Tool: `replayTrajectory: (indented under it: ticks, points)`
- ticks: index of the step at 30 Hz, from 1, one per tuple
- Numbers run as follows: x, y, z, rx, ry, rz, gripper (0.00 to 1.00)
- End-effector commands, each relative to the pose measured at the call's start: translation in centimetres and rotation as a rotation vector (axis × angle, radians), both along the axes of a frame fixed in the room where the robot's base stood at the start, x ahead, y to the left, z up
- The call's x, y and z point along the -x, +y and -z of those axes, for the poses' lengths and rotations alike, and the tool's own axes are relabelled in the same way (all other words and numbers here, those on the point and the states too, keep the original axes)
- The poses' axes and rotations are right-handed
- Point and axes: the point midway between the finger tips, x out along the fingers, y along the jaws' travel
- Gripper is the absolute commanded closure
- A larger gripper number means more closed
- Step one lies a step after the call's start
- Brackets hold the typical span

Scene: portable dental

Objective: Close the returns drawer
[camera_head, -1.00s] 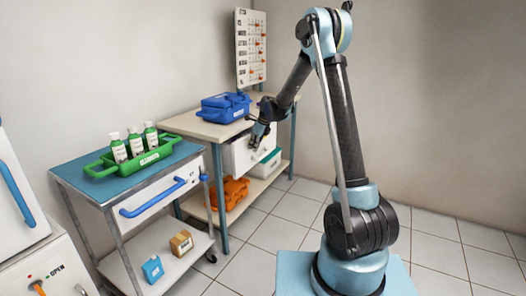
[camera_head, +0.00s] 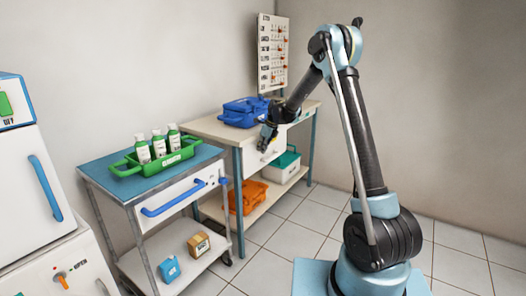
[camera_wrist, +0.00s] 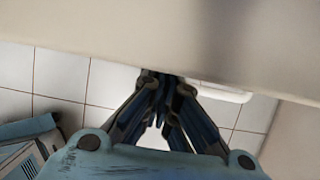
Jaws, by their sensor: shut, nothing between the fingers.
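The white drawer (camera_head: 254,162) is under the top of the back table in the head view. Its front stands out a little from the table's front edge, as far as I can tell; no label on it is readable. My gripper (camera_head: 264,145) is at the drawer front, fingers together and empty, and hides part of it. In the wrist view my gripper (camera_wrist: 166,84) points at a pale panel (camera_wrist: 180,35) across the top, which looks like the drawer. The fingertips reach its lower edge; I cannot tell whether they touch.
A blue case (camera_head: 243,112) sits on the back table. An orange case (camera_head: 247,196) and a green-lidded white bin (camera_head: 279,171) are on its lower shelf. A cart with a blue-handled drawer (camera_head: 180,192) and a green bottle tray (camera_head: 128,166) stands left. Tiled floor (camera_head: 310,220) is open in front.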

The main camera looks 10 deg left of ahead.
Motion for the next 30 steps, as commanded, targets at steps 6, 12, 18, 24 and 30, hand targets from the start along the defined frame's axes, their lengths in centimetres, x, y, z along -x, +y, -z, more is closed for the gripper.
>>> replayTrajectory:
  ticks: [6,12,18,24,30]
  points:
    - [-0.2,0.4,-0.1,-0.009,-0.005,-0.001,1.00]
    - [0.3,-1.3,-0.1,-0.006,-0.004,0.000,1.00]
    - [1.3,-4.1,-1.2,-0.004,-0.002,0.000,1.00]
    - [1.9,-5.4,-4.5,-0.002,0.000,0.002,1.00]
    - [2.4,-6.4,-7.4,-0.001,0.000,0.000,1.00]
